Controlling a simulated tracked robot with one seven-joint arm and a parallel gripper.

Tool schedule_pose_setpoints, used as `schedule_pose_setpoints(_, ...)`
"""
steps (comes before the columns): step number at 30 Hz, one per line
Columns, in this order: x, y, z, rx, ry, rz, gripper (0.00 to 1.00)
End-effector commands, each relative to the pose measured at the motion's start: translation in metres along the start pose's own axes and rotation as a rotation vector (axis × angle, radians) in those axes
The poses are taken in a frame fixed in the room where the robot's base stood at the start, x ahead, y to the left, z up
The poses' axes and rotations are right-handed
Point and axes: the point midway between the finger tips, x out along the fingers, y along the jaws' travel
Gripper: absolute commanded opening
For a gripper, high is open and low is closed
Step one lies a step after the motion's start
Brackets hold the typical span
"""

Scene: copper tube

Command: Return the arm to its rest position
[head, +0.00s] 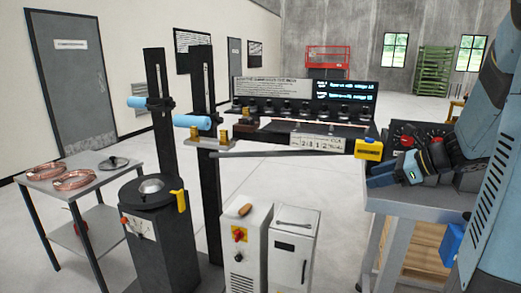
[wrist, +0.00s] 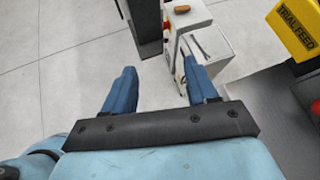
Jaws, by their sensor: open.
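My gripper (wrist: 159,66) is open, with its two blue fingers apart and nothing between them in the wrist view. In the head view my gripper (head: 372,175) is at the right, over the near left corner of the grey workbench (head: 415,201), close to a yellow box. My light blue arm comes in from the right edge and is bent, with its upper part cut off by the picture. Whether my gripper touches the bench cannot be told.
The yellow box (head: 368,149), marked "TRIAL FEED" in the wrist view (wrist: 293,30), is near my gripper. Two white cabinets (head: 292,245) stand left of the bench. A dark post (head: 207,165) holds a blue cylinder. Copper coils (head: 73,180) lie on a left table. Open floor shows between.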

Motion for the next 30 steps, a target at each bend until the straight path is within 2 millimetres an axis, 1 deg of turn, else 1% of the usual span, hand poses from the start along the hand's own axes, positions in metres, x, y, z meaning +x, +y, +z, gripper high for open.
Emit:
schedule_pose_setpoints(1,0.004,0.018,0.010,-0.105,0.045,0.037,0.58)
schedule_pose_setpoints(3,0.008,0.041,0.018,-0.248,0.106,0.089,0.58)
schedule_pose_setpoints(6,0.009,0.071,0.026,-0.454,0.187,0.159,0.58)
schedule_pose_setpoints(9,0.007,0.100,0.032,-0.664,0.261,0.229,0.58)
schedule_pose_setpoints(11,0.004,0.115,0.034,-0.791,0.303,0.268,0.58)
schedule_pose_setpoints(15,-0.006,0.146,0.037,-1.088,0.393,0.357,0.58)
schedule_pose_setpoints(21,-0.029,0.179,0.040,-1.515,0.509,0.472,0.58)
schedule_pose_setpoints(24,-0.042,0.191,0.041,-1.723,0.563,0.521,0.58)
schedule_pose_setpoints(27,-0.054,0.199,0.042,-1.906,0.613,0.563,0.58)
schedule_pose_setpoints(30,-0.064,0.203,0.042,-2.043,0.651,0.593,0.58)
